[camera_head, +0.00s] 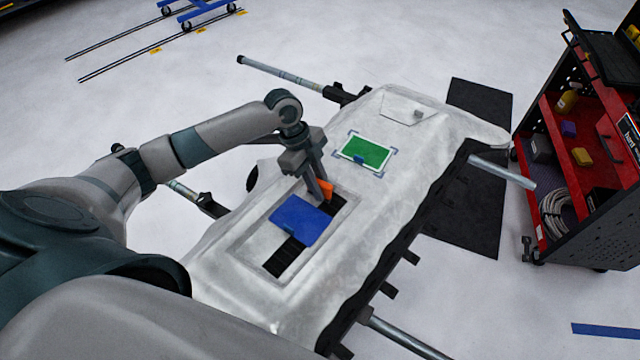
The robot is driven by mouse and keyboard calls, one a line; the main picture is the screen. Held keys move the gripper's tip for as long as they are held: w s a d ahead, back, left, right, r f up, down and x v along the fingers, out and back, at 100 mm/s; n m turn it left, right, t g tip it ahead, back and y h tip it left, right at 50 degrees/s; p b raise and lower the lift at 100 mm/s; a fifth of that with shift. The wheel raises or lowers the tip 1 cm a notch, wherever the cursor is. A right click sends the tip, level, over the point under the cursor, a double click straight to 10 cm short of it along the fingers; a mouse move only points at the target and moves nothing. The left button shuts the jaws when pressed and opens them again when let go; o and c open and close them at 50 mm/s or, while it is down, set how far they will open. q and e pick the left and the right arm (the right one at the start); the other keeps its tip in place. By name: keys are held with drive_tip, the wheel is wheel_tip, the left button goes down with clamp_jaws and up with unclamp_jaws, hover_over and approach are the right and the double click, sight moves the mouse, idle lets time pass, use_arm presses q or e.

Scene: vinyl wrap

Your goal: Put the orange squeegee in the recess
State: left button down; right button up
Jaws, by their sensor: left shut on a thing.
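The orange squeegee (326,188) shows as a small orange piece at the fingertips of my left gripper (321,192). My left gripper is shut on it, pointing down over the far end of the recess (337,221) in the white panel (388,232). The fingers hide part of the squeegee, and I cannot tell whether it touches the recess floor. A blue sheet (299,219) lies across the middle of the recess, just nearer than the gripper. The dark slotted floor shows at both ends. My right gripper is not in view.
A green rectangle (368,152) with corner marks lies on the panel beyond the recess. A red and black tool cart (585,190) stands at the right, holding bottles and coiled cable. Metal bars (280,73) stick out around the panel. The pale floor at the far left is mostly clear.

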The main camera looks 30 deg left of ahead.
use_arm(q)
drive_tip(key=shift+f, duration=0.2)
drive_tip(key=shift+f, duration=0.15)
drive_tip(key=c, duration=1.7)
unclamp_jaws()
drive_tip(key=shift+o, duration=0.2)
drive_tip(key=b+v, duration=0.2)
drive_tip(key=v, duration=1)
